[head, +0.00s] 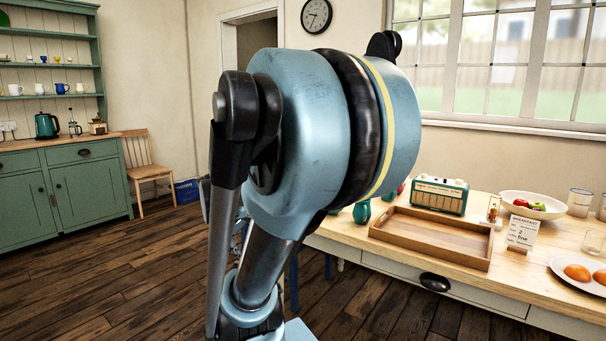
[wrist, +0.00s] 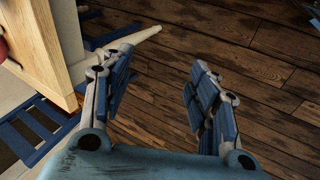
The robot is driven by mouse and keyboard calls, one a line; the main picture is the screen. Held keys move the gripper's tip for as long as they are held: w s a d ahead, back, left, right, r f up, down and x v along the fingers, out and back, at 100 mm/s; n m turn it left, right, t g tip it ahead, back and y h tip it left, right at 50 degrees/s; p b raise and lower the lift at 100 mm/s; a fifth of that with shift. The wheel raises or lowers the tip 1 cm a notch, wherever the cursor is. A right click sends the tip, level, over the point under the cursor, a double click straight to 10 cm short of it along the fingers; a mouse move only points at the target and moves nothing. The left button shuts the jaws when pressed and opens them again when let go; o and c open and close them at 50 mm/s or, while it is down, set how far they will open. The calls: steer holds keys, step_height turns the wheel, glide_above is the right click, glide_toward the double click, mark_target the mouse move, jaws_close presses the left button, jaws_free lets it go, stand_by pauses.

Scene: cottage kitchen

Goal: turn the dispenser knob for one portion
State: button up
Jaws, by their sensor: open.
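My gripper (wrist: 158,78) is open and empty in the wrist view, its two blue-padded fingers apart above the dark wood floor. It is beside a pale table corner and not touching anything that I can see. In the head view my large blue arm fills the middle, and I cannot make out the gripper there. I cannot identify a dispenser or its knob in either view; my arm hides part of the table's left end.
The wooden table (head: 340,236) at right holds a wooden tray (head: 440,255), a green radio (head: 439,195), a white fruit bowl (head: 515,208), a breakfast card (head: 522,233) and a plate (head: 562,267). A green dresser (head: 90,188) and chair (head: 148,172) stand far left. Open floor lies between.

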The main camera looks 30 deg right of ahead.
steer(key=w+d+r+n+t+h, duration=0.1)
steer(key=w+d+r+n+h, duration=0.3)
steer(key=w+d, duration=0.45)
steer(key=w+d+r+n+t+h, duration=0.15)
steer(key=w+d+n+h, duration=0.25)
steer(key=w+d+n, duration=0.4)
steer(key=w+d+r+n+t+h, duration=0.1)
steer(key=w+d+r+n+h, duration=0.3)
steer(key=w+d, duration=0.5)
steer(key=x, duration=1.7)
steer(key=shift+w+r, duration=0.25)
steer(key=c, duration=1.1)
